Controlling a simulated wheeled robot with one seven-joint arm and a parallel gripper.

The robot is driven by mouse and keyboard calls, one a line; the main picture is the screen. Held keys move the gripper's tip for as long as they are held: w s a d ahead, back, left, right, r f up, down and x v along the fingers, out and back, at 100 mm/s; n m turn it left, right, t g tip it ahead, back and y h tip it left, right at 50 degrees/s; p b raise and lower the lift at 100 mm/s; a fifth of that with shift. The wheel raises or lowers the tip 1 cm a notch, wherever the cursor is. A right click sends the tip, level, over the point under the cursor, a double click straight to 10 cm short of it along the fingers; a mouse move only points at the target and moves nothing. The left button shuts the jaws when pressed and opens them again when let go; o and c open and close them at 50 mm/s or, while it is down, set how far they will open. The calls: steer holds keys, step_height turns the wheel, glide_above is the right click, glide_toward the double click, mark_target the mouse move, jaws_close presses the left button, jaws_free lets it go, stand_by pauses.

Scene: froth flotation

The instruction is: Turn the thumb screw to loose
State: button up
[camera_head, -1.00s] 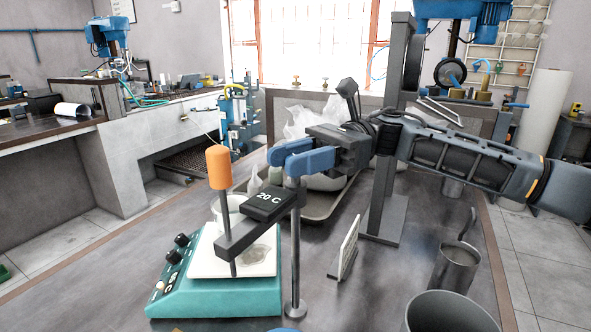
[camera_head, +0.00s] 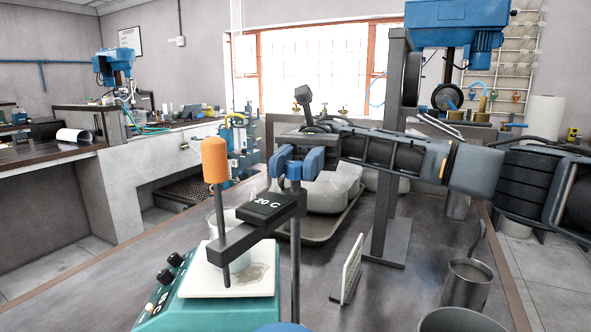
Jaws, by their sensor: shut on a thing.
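A small grey knob (camera_head: 293,170), apparently the thumb screw, sits at the top of the post and is partly hidden by my fingers. My gripper (camera_head: 297,166) has its blue fingers on both sides of the knob and is shut on it. My arm reaches in from the right.
The beaker stands on the white top of the teal hot plate (camera_head: 215,310). A small upright card (camera_head: 351,268) stands right of the post. A grey metal cup (camera_head: 467,285) is at the right. A tray (camera_head: 322,232) with a pale bag lies behind the post.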

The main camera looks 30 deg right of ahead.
stand_by(0.4)
steer(key=o, duration=1)
steer(key=shift+c, duration=0.2)
